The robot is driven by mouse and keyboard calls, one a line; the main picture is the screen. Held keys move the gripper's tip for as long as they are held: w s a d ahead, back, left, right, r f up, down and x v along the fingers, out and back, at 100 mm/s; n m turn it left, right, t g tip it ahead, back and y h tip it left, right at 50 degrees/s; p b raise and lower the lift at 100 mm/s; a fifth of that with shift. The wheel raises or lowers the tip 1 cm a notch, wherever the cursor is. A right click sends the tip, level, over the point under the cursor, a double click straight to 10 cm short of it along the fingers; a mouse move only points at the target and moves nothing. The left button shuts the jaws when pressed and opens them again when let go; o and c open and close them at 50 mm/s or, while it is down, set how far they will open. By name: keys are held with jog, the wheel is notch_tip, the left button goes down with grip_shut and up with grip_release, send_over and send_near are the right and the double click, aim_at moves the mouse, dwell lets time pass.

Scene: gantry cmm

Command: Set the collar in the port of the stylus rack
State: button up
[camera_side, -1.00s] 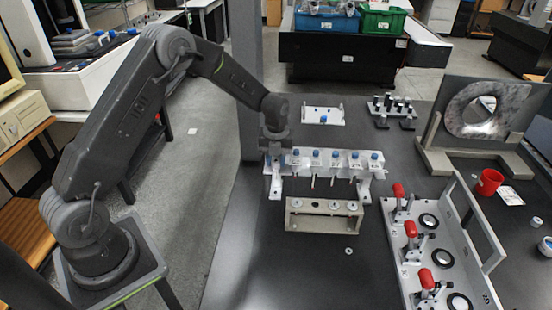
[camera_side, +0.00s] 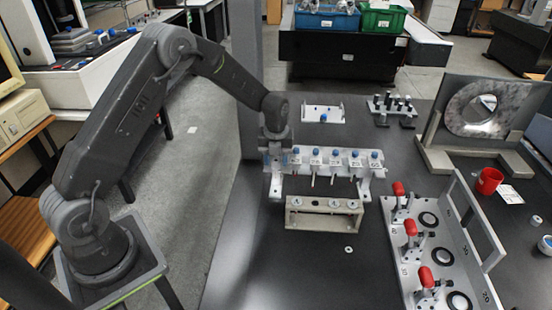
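The stylus rack (camera_side: 345,169) is a pale bracket with a row of blue-topped styli, standing near the middle of the dark table. My gripper (camera_side: 277,160) is at the left end of this rack, pointing down. Its fingertips are too small and too merged with the rack to tell whether they are open, or whether they touch it. A small pale ring (camera_side: 348,249), which may be the collar, lies flat on the table in front of the rack, apart from my gripper. I cannot make out the port or anything held in my gripper.
A beige block with round holes (camera_side: 324,222) stands just in front of the rack. A fixture with red-handled clamps (camera_side: 410,247) is at the right front. A red cup (camera_side: 488,181) and a stand with a large metal ring (camera_side: 479,109) are farther right. The front-middle table is mostly clear.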

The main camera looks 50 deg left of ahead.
aim_at(276, 160)
jog(key=shift+o, duration=1.4)
notch_tip(276, 160, up, 14)
jog(key=s+d+r+n+t, duration=0.1)
jog(key=s+d+r+n, duration=0.2)
jog(key=s+r+n, duration=0.3)
jog(key=s+d+r+n+t, duration=0.2)
jog(key=s+d+r+n, duration=0.2)
jog(key=s+r+n, duration=0.25)
jog(key=s+d+f+n+t, duration=0.1)
jog(key=s+d+n, duration=0.3)
jog(key=s+n, duration=1)
jog(key=shift+s+t, duration=0.8)
jog(key=shift+s, duration=0.35)
